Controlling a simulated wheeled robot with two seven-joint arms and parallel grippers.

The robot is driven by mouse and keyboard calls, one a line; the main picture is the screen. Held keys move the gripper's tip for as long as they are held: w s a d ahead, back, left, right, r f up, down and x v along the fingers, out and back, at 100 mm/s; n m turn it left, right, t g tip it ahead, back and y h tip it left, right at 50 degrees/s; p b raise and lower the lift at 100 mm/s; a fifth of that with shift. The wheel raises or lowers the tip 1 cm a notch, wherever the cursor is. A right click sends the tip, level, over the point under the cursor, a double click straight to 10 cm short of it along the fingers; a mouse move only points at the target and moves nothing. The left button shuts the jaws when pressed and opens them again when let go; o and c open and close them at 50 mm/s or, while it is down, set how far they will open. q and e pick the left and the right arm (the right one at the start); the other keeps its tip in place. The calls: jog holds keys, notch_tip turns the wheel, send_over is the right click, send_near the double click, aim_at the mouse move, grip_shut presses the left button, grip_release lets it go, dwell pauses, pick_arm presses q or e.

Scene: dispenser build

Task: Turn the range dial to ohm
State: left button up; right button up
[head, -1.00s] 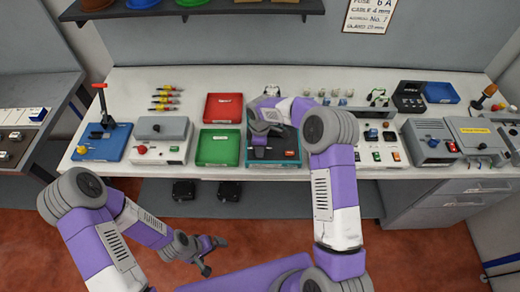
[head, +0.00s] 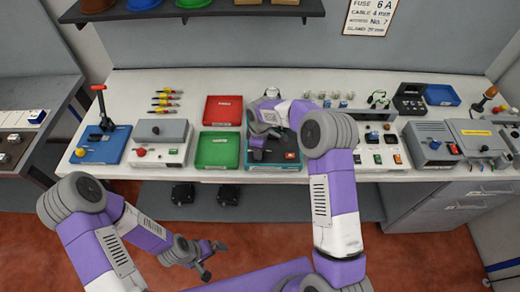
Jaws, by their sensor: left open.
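A dark device with a small red part (head: 290,156) lies on a teal-edged tray (head: 272,167) in the middle of the bench, partly hidden under my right arm. I cannot make out a range dial or an ohm mark on it. My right gripper (head: 257,143) is over the left part of this device, pointing down and to the left. Its fingers are too small and dark to tell open from shut, or whether they touch anything. My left gripper (head: 213,259) is open and empty, low in front of the bench, far from the device.
A green tray (head: 217,150) and a red tray (head: 223,109) lie left of the device. Grey boxes with knobs (head: 158,142) and a blue lever base (head: 100,144) stand further left. Switch boxes (head: 384,153) and a grey unit (head: 431,141) stand to the right.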

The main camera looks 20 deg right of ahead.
jog(key=o, duration=0.4)
notch_tip(320, 180, up, 8)
jog(key=shift+f, duration=0.15)
dwell(0.7)
